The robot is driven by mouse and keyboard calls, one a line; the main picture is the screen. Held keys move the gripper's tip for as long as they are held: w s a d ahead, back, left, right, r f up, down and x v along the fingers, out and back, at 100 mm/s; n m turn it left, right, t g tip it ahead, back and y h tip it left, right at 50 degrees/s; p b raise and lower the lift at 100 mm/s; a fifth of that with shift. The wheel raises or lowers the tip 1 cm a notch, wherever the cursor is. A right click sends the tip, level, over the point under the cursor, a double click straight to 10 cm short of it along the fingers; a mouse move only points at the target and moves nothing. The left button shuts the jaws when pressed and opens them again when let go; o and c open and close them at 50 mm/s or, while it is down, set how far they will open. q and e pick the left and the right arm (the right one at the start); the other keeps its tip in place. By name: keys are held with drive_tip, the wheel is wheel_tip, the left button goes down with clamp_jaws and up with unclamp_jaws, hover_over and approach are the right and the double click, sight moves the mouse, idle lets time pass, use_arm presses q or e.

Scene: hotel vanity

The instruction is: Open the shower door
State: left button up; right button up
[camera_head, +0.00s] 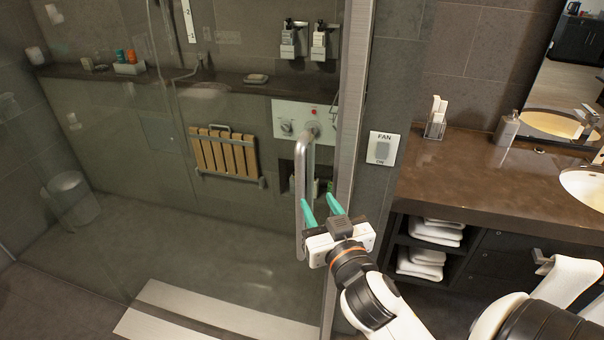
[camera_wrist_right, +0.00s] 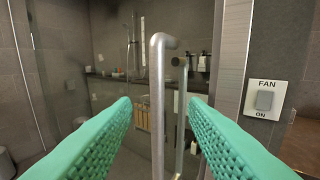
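The glass shower door (camera_head: 240,210) fills the left and middle of the head view and looks shut. Its vertical metal handle (camera_head: 300,200) is a bar that bends back at the top. My right gripper (camera_head: 322,202) is open, with teal fingers at the handle's lower right. In the right wrist view the handle (camera_wrist_right: 158,100) stands upright between the two open fingers, left of centre. A second bar (camera_wrist_right: 181,115) shows just behind it. I cannot tell whether a finger touches the handle. My left gripper is not in view.
A metal door-side post (camera_head: 350,110) and a fan switch (camera_head: 383,148) are right of the handle. A brown vanity counter (camera_head: 460,180) with sinks and shelved towels (camera_head: 430,245) stands at the right. A wooden fold seat (camera_head: 225,153) is behind the glass.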

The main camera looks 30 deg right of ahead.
sight(302, 177)
drive_tip(key=b+x, duration=0.4)
drive_tip(key=shift+w+a+f+b, duration=0.15)
drive_tip(key=shift+w+f+b, duration=0.2)
drive_tip(key=shift+w, duration=0.1)
drive_tip(key=x, duration=0.1)
drive_tip(key=p+x, duration=0.1)
drive_tip(key=x, duration=0.1)
drive_tip(key=p+x, duration=0.1)
drive_tip(key=x, duration=0.1)
drive_tip(key=shift+r, duration=0.35)
drive_tip(key=shift+w+d+f, duration=0.1)
drive_tip(key=shift+w+d, duration=0.1)
drive_tip(key=shift+w, duration=0.4)
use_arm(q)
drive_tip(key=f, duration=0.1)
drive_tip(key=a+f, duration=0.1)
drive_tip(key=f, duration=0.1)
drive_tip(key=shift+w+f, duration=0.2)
use_arm(e)
clamp_jaws()
